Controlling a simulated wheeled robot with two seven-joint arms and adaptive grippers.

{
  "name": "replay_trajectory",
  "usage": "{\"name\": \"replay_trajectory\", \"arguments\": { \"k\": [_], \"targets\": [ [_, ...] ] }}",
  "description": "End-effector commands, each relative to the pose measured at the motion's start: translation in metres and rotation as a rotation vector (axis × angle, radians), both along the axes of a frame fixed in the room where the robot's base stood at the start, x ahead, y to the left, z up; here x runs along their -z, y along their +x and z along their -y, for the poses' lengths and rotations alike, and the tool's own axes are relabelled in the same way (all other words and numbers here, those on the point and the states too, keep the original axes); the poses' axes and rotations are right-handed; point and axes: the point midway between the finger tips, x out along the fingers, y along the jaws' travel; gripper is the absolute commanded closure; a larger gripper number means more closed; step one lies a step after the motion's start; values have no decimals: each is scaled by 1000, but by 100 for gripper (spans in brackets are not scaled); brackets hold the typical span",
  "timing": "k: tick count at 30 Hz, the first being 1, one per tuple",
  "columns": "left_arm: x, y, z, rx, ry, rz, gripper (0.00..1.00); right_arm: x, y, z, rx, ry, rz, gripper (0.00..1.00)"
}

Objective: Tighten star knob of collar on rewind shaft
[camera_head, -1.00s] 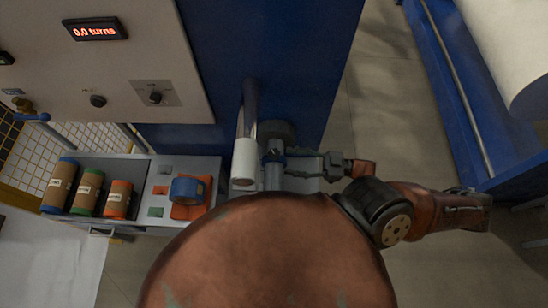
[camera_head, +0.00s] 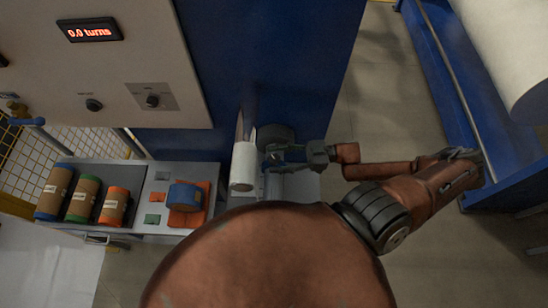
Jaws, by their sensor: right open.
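The rewind shaft (camera_head: 239,128) sticks out from the blue machine panel, with a white roll (camera_head: 243,167) on its near end. Just right of the roll is a dark round part (camera_head: 277,134) against the panel; I cannot tell whether it belongs to the collar. My right gripper (camera_head: 273,157) reaches in from the right beside the roll, its fingers in front of this part. It is open; whether it touches anything is unclear. The star knob and collar cannot be made out clearly. My left gripper is not in view.
A grey shelf (camera_head: 128,217) at left holds several coloured rolls and a blue roll (camera_head: 184,196) on an orange piece. The control panel (camera_head: 120,60) reads 0.0 turns. A blue frame (camera_head: 455,95) stands at right, with open floor (camera_head: 385,90) between.

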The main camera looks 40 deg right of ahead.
Motion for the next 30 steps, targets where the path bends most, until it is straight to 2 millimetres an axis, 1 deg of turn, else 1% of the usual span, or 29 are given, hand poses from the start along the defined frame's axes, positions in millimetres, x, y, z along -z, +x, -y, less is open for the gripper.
{"name": "replay_trajectory", "arguments": {
  "k": [4,11,12,30],
  "targets": [
    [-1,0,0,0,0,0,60,0,4,-7,0,-1,-1,50],
    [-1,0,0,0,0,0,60,0,5,-7,0,-1,-1,50],
    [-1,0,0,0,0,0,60,0,5,-7,0,-1,-1,51],
    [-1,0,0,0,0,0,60,0,4,-7,0,-1,-1,93]
  ]
}}
